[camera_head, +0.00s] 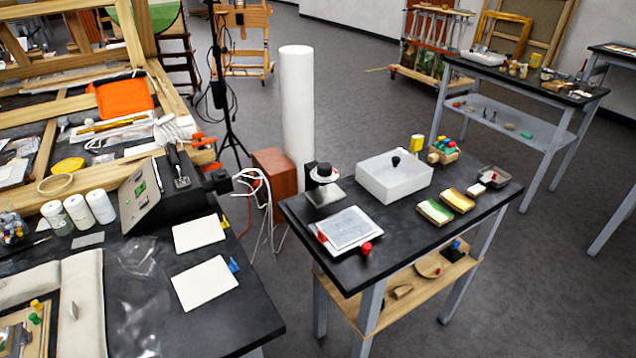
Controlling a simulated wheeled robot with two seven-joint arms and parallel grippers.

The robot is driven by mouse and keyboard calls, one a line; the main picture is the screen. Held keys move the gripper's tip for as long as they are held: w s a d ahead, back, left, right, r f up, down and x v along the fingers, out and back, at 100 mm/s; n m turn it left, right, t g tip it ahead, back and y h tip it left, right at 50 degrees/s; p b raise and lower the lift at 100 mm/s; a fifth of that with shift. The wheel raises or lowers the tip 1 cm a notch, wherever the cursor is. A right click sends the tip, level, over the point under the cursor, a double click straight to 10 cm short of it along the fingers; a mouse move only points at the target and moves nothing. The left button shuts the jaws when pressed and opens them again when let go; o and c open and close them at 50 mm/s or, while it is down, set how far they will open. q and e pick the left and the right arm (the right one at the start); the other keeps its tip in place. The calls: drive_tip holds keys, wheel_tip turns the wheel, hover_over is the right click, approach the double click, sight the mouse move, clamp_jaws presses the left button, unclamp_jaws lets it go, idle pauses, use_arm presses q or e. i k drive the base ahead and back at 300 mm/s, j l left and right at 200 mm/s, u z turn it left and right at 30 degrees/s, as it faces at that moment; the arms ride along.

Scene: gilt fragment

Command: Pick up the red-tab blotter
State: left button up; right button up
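A white sheet (372,246) with a small red tab (322,237) at its left edge lies on the dark-topped table at the centre right. A grey, glassy-looking plate (349,229) lies on top and covers most of the sheet. A red knob (366,248) stands at the front right edge of this stack. Two other white sheets lie on the left table: one with a yellow tab (198,234) and one with a blue tab (205,283). Neither of my grippers shows in the head view.
A black-knobbed white box (393,178), a black-topped round piece (323,173), and yellow and green pads (434,212) stand near the stack. The table's front edge (345,289) is close to it. Grey floor (520,270) is open at right; cables (262,200) hang between the tables.

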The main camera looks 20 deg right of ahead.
sight(343, 229)
drive_tip(key=l+z, duration=0.25)
drive_tip(key=z, duration=0.15)
drive_tip(key=l+z, duration=0.35)
